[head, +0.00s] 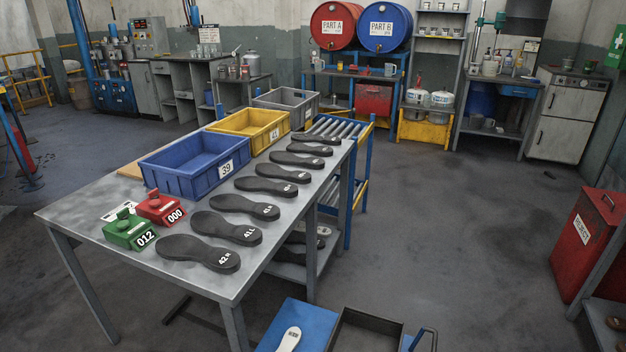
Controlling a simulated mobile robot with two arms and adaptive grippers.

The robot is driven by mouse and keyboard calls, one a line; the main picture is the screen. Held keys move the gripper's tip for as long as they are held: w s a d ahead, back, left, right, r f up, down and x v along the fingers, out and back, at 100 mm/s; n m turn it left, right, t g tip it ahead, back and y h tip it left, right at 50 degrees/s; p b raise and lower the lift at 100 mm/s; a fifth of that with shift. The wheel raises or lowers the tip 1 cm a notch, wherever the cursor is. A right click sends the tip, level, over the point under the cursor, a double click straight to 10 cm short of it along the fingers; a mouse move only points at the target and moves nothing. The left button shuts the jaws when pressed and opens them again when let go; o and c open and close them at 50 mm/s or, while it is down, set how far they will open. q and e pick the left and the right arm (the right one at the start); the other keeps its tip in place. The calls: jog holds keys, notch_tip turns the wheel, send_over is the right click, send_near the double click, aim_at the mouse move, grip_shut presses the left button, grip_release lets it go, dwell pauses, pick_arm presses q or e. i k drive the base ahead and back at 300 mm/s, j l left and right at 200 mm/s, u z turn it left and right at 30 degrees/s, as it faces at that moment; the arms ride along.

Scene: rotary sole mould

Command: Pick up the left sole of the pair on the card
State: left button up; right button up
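Several black soles lie in a row along the right side of the grey table (90,215). The nearest sole (190,250) has a white mark that looks like 42R. The sole behind it (215,225) seems to read 41L; the one after that (240,204) and those farther back have marks too small to read surely. A small white card (112,214) lies at the table's left end, partly hidden by a green counter (128,232) reading 012; its print is unreadable. No pair of soles shows on it. Neither of my grippers is in view.
A red counter (162,207) reads 000. Blue (180,180), yellow (240,135) and grey (285,112) crates stand along the table's back. Below right are a blue surface (270,335) with a white sole (290,339) and a black tray (345,325).

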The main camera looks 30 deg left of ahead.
aim_at(283, 158)
jog(key=i+l+z, duration=0.2)
jog(key=i+l, duration=0.25)
jog(key=i+l+z, duration=0.25)
jog(key=i+l, duration=0.15)
jog(key=i+l+z, duration=0.2)
jog(key=i, duration=0.45)
jog(key=i+u, duration=0.3)
jog(key=i, duration=0.3)
jog(key=i+u, duration=0.35)
jog(key=i, duration=0.3)
jog(key=i+l+u, duration=0.3)
jog(key=i, duration=0.3)
jog(key=i+j+u, duration=0.15)
jog(key=i+u, duration=0.8)
jog(key=i+l+u, duration=0.15)
jog(key=i+u, duration=0.15)
jog(key=u, duration=0.15)
jog(key=i+l+u, duration=0.3)
jog(key=u, duration=0.2)
jog(key=i, duration=0.1)
